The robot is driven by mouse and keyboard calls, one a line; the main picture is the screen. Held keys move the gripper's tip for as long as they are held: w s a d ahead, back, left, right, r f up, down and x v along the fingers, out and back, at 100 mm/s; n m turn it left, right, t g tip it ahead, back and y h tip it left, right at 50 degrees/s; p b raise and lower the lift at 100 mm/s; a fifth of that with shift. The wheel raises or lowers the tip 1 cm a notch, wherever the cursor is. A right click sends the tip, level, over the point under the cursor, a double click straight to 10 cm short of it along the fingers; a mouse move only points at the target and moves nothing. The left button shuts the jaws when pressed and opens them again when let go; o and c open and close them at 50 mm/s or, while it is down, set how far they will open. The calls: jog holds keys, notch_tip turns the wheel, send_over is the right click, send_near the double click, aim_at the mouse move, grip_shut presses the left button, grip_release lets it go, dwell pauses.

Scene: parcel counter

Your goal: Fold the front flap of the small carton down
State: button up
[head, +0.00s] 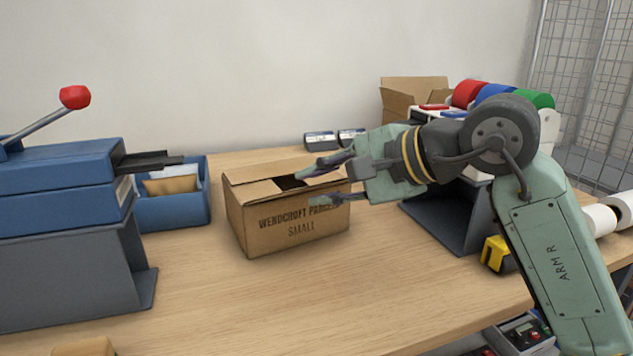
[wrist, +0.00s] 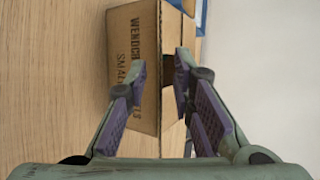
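The small carton (head: 290,225) stands upright on the counter, printed "WENDCROFT" and "SMALL" on its front face. Its top is partly covered by brown flaps (head: 255,185), with a dark gap near the middle. I cannot tell clearly how the front flap lies. My gripper (head: 318,182) is at the carton's right end, open, one finger above the top and the other lower, in front of the printed face. In the wrist view, the carton (wrist: 122,55) shows between and beyond my open fingers (wrist: 160,72), which straddle its front top edge. I see nothing held; contact is unclear.
A blue press (head: 60,185) with a red-knobbed lever stands left, beside a blue bin (head: 175,212) of envelopes. An open box (head: 412,88), tape rolls (head: 468,93) and a yellow tape dispenser (head: 494,252) are right. The front counter (head: 300,300) is mostly clear.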

jog(key=shift+w+a+f, duration=0.3)
jog(key=shift+w+a, duration=0.05)
jog(key=shift+a, duration=0.15)
jog(key=shift+c, duration=0.6)
grip_shut()
